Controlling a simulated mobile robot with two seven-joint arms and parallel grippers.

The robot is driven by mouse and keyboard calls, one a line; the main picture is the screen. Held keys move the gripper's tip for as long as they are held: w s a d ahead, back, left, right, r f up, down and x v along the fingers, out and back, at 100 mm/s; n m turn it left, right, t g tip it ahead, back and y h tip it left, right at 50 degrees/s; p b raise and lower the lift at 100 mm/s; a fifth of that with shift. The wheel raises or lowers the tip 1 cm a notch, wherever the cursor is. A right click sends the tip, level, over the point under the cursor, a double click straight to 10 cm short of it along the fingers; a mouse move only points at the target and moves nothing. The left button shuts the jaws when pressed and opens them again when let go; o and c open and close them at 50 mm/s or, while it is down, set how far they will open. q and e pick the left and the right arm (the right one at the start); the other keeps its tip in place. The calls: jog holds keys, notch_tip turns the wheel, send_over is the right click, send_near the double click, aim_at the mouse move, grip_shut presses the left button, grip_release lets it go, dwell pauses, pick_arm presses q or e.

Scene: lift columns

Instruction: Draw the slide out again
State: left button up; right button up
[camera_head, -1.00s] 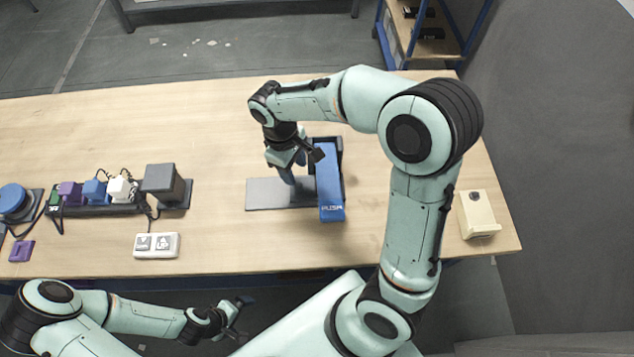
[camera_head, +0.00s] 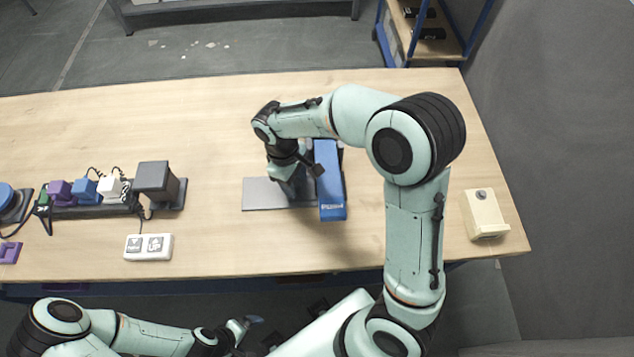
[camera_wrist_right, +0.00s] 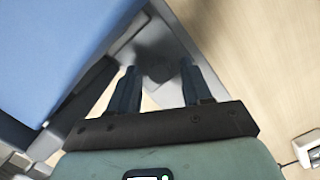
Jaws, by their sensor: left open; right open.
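The blue slide (camera_head: 329,185), with white lettering at its near end, stands on the table with its long side running from far to near. A flat grey plate (camera_head: 262,194) reaches out to its left. My right gripper (camera_head: 294,190) is over this plate, just left of the blue slide. In the right wrist view my right gripper (camera_wrist_right: 160,80) has its two fingers apart, with grey plate and a dark shadow between and beyond them. The blue surface (camera_wrist_right: 50,50) fills the upper left there, beside the fingers. My left gripper (camera_head: 245,326) is open and empty, in front of the table's near edge.
A white two-button box (camera_head: 149,247), one button marked UP, lies on the left of the table. Behind it are a dark grey block (camera_head: 154,177) and a row of coloured blocks (camera_head: 84,188). A cream box (camera_head: 485,214) stands at the right edge. The far middle is clear.

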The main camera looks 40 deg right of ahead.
jog(key=c, duration=0.8)
jog(key=shift+w+a+p, duration=0.25)
jog(key=shift+w+a, duration=0.25)
jog(key=shift+a, duration=0.3)
jog(key=shift+w+a+p, duration=0.3)
jog(key=shift+w+a, duration=0.15)
jog(key=shift+a, duration=0.3)
jog(key=shift+w+a+p, duration=0.25)
jog(key=shift+w+a, duration=0.25)
jog(key=shift+a, duration=0.3)
jog(key=shift+w+a+p, duration=0.25)
jog(key=shift+w+a, duration=0.2)
jog(key=shift+a, duration=0.25)
jog(key=shift+w+a+p, duration=0.25)
jog(key=shift+w+a, duration=0.15)
jog(key=shift+a, duration=0.3)
jog(key=shift+w+a+p, duration=0.25)
jog(key=shift+w+a, duration=0.2)
jog(key=shift+a, duration=0.25)
jog(key=o, duration=0.7)
jog(key=shift+c, duration=0.2)
pick_arm(q)
jog(key=w+r, duration=0.3)
jog(key=r, duration=0.1)
jog(key=shift+w, duration=0.2)
pick_arm(e)
jog(key=shift+o, duration=0.7)
jog(key=shift+s+d, duration=0.1)
